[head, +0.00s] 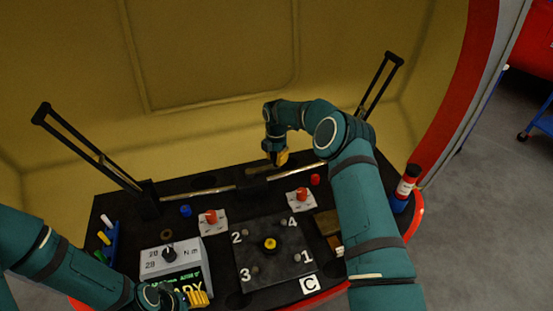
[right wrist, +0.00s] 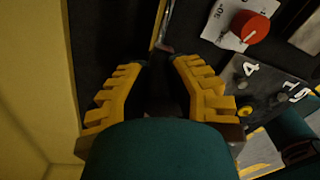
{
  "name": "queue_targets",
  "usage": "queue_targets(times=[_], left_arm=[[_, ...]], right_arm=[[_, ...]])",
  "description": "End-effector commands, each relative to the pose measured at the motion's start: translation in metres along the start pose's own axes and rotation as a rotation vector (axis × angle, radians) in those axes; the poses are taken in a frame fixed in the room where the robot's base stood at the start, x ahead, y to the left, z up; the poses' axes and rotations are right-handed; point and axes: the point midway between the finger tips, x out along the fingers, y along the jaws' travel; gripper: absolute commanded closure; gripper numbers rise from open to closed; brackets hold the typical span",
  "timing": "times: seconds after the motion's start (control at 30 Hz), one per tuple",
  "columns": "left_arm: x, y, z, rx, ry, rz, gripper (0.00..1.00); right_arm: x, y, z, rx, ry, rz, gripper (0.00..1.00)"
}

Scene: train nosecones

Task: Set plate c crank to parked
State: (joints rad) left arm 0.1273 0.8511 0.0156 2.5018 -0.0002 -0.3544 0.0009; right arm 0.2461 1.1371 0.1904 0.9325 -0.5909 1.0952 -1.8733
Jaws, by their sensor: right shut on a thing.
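The dark square plate marked C (head: 270,272) lies at the front centre, with numbers 1 to 4 and a yellow hub (head: 270,244). It shows partly in the right wrist view (right wrist: 262,82). My right gripper (head: 277,158) is beyond the plate, at the back of the black deck, with its fingers shut on a dark part (right wrist: 160,92). Much of that part is hidden, and I cannot tell whether it is the crank. My left gripper (head: 198,298) is at the lower left edge beside the grey display box; its jaw state is unclear.
Two red knobs on white cards, left (head: 211,217) and right (head: 299,195), stand behind the plate. The grey display box (head: 160,261) is left. Black bars rise at both sides; a yellow wall closes the back.

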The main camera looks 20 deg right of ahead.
Motion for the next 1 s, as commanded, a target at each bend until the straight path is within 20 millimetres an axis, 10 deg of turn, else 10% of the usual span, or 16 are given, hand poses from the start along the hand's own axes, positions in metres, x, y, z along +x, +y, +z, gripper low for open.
queue_targets(times=[0.17,0.2,0.3,0.67,1.0], left_arm=[[0.000,0.000,0.000,0.000,0.000,0.000,0.45],[0.000,0.000,0.000,0.000,0.000,0.000,0.45],[0.000,0.000,0.000,0.000,0.000,0.000,0.45],[0.000,0.000,0.000,0.000,0.000,0.000,0.45],[0.000,0.000,0.000,0.000,0.000,0.000,0.45]], right_arm=[[0.001,0.000,0.001,0.001,-0.002,0.002,1.00],[0.000,0.000,0.001,0.001,-0.002,0.003,0.68],[0.000,0.000,0.000,0.001,-0.001,0.002,0.45],[-0.005,0.001,0.000,0.001,-0.001,0.003,0.45],[-0.065,0.001,0.001,0.002,-0.003,0.005,0.45]])
